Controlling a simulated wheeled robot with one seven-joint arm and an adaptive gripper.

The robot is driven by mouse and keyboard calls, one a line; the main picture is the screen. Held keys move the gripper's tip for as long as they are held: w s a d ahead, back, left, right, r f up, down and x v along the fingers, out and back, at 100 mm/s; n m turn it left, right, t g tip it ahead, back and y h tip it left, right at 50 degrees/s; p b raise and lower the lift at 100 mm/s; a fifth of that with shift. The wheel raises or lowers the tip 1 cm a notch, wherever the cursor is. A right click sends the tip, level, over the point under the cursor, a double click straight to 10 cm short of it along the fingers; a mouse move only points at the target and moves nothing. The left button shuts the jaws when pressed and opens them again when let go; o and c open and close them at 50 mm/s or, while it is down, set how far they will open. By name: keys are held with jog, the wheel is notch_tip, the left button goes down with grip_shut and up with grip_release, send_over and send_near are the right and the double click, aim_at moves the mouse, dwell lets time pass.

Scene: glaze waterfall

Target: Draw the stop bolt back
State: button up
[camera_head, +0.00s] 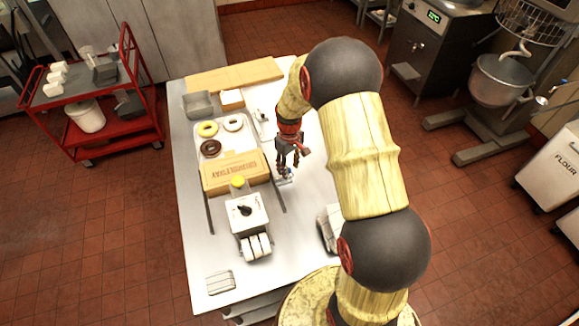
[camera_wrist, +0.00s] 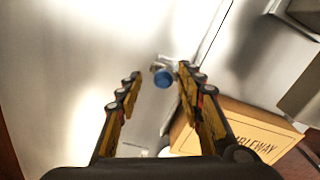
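A small blue knob (camera_wrist: 164,79) on a grey metal fitting, which looks like the stop bolt, shows just beyond my fingertips in the wrist view. It is tiny in the head view (camera_head: 288,173), at the right side of the conveyor-like rig on the steel table. My gripper (camera_wrist: 159,76) is open, its two fingers apart on either side of the knob, which lies nearer the right finger. I cannot tell whether the finger touches it. In the head view my gripper (camera_head: 288,164) points down at the fitting. The bolt's shaft is hard to make out.
A cardboard-coloured box (camera_head: 235,173) stands just left of my gripper; its edge also shows in the wrist view (camera_wrist: 245,131). Rings (camera_head: 210,148) lie behind on a tray.

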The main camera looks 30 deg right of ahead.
aim_at(289, 168)
notch_tip(289, 168, up, 12)
dwell(0.5)
dwell(0.4)
jog(key=s+a+r+t+b, duration=0.2)
jog(key=s+a+r+b, duration=0.1)
jog(key=s, duration=0.5)
jog(key=s+a+r+m+t+b, duration=0.1)
jog(key=s+a+r+b, duration=0.1)
jog(key=s+a+b, duration=0.3)
jog(key=s+a+r+m+t+b, duration=0.1)
jog(key=s+a+r+t+b, duration=0.1)
jog(key=s+a, duration=0.5)
jog(key=s+r+b, duration=0.1)
jog(key=s+b, duration=0.1)
jog(key=s, duration=0.2)
jog(key=shift+s+r+t, duration=0.3)
jog(key=shift+s, duration=0.1)
